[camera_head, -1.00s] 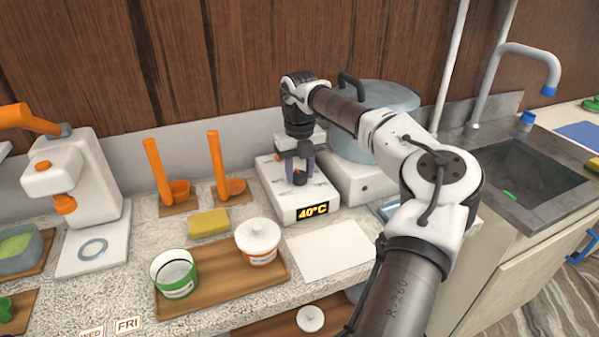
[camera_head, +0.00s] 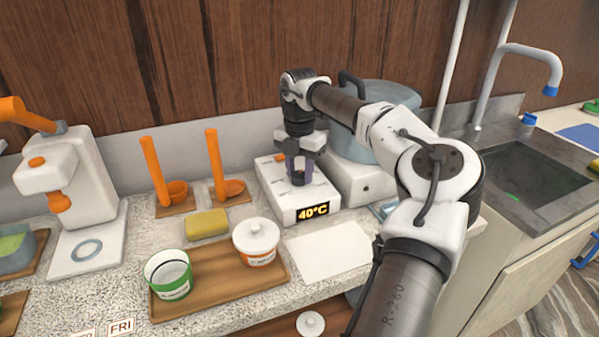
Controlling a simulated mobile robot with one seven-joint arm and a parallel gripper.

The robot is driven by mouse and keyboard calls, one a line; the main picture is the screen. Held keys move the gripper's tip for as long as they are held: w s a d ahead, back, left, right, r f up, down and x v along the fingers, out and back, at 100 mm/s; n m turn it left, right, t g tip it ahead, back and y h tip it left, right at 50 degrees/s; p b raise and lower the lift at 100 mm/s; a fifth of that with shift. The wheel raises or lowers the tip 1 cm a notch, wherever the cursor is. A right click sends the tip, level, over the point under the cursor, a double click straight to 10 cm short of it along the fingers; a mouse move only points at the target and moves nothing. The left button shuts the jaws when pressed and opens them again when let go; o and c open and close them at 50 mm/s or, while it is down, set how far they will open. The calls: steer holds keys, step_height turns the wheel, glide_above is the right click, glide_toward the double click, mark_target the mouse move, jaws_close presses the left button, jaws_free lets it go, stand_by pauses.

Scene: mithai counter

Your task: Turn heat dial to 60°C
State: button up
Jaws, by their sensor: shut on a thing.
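The heat dial (camera_head: 298,179) is a small dark knob on top of a white, marble-looking heater unit (camera_head: 285,200). The unit's front display (camera_head: 313,212) reads 40°C in orange digits. My gripper (camera_head: 299,175) points straight down over the unit, its fingers shut on the dial, one on each side. The fingers hide much of the dial, so I cannot see any mark on it.
A large grey pot (camera_head: 372,130) on a white base stands right behind the unit. A wooden tray (camera_head: 215,285) with two tubs lies in front left. A yellow sponge (camera_head: 207,224) and two orange ladles (camera_head: 227,187) are left. A blank white sheet (camera_head: 330,251) lies in front.

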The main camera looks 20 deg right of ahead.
mark_target(300, 174)
steer(key=shift+m, duration=1.2)
steer(key=o, duration=1)
step_height(300, 174, up, 14)
steer(key=shift+f+b, duration=0.1)
steer(key=shift+b, duration=0.65)
steer(key=shift+s, duration=0.1)
